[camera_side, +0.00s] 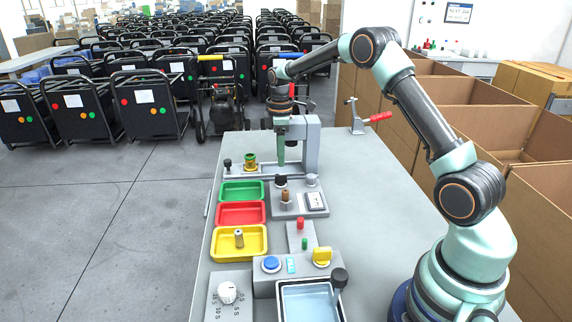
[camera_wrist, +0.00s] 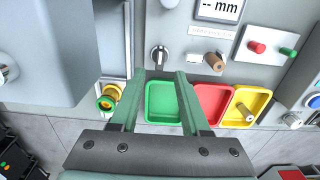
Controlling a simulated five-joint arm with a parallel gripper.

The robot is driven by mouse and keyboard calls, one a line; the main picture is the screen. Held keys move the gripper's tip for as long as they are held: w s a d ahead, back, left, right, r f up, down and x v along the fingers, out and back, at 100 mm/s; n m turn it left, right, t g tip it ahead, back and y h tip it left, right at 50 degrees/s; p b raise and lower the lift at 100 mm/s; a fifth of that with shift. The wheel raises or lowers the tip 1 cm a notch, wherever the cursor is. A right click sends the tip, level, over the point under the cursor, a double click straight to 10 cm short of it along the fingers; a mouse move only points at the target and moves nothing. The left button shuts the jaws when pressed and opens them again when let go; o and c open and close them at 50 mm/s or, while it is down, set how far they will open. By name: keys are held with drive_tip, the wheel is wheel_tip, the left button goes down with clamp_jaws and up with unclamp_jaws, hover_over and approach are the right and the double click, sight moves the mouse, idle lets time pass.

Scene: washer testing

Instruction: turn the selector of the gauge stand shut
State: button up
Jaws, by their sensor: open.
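The gauge stand (camera_side: 300,203) is a grey block with a small display, which reads "-- mm" in the wrist view (camera_wrist: 218,10). A dark-capped knob (camera_side: 280,181) stands at its far left corner. In the wrist view it appears as a silver and black lever (camera_wrist: 159,56), which I take as the selector. A brown peg (camera_side: 286,196) stands nearer on the block. My gripper (camera_side: 281,163) points down above the dark knob. In the wrist view its two green fingers (camera_wrist: 158,74) are apart, nothing between them. I cannot tell whether they touch the selector.
Green (camera_side: 241,191), red (camera_side: 241,213) and yellow (camera_side: 239,241) trays line the left. The yellow tray holds a metal part. A grey column (camera_side: 312,143) stands close behind my gripper. A yellow knob (camera_side: 322,256) is nearer.

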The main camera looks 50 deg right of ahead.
sight(281, 178)
wheel_tip(281, 178, down, 6)
drive_tip(key=shift+f, duration=0.1)
idle(0.4)
clamp_jaws()
